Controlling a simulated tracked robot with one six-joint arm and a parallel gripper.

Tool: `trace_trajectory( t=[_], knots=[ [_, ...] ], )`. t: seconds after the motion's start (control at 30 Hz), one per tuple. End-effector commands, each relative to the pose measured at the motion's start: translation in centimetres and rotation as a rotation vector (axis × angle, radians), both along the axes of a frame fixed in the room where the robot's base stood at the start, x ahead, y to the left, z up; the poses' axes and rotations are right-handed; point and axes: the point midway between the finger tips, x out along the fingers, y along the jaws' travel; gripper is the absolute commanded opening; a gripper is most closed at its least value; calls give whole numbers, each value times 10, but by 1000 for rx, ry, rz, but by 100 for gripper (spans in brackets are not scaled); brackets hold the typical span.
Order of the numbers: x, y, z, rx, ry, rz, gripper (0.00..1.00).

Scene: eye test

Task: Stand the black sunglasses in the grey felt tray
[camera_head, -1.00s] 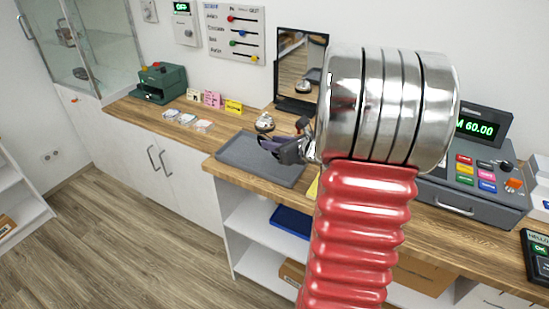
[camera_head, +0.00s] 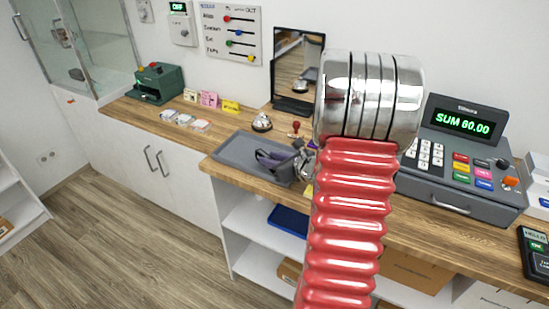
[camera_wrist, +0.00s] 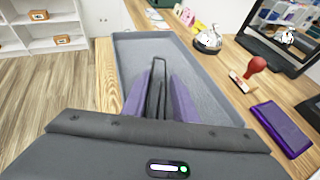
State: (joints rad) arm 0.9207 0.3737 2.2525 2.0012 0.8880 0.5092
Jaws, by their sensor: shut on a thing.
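The grey tray (camera_head: 235,150) lies on the wooden counter near its front edge; it also shows in the wrist view (camera_wrist: 133,50). My gripper (camera_head: 268,160) is low over the tray's right part. In the wrist view its two purple fingers (camera_wrist: 161,98) are closed on the black sunglasses (camera_wrist: 160,61), whose thin dark frame juts out between and beyond them. The sunglasses are over the tray floor; I cannot tell whether they touch it. In the head view I cannot make them out clearly from the gripper.
A cash register (camera_head: 463,155) stands at the right. The tray's left part is bare.

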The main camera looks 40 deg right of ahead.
Motion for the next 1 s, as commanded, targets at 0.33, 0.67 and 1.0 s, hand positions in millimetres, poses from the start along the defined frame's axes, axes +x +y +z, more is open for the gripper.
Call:
trace_trajectory(
  t=[0.33, 0.67, 1.0],
  knots=[
    [0, 0, -2, -1, 0, 0, 5],
    [0, 0, -2, -1, 0, -1, 45],
    [-2, -1, 1, -2, -1, -2, 45]
  ],
)
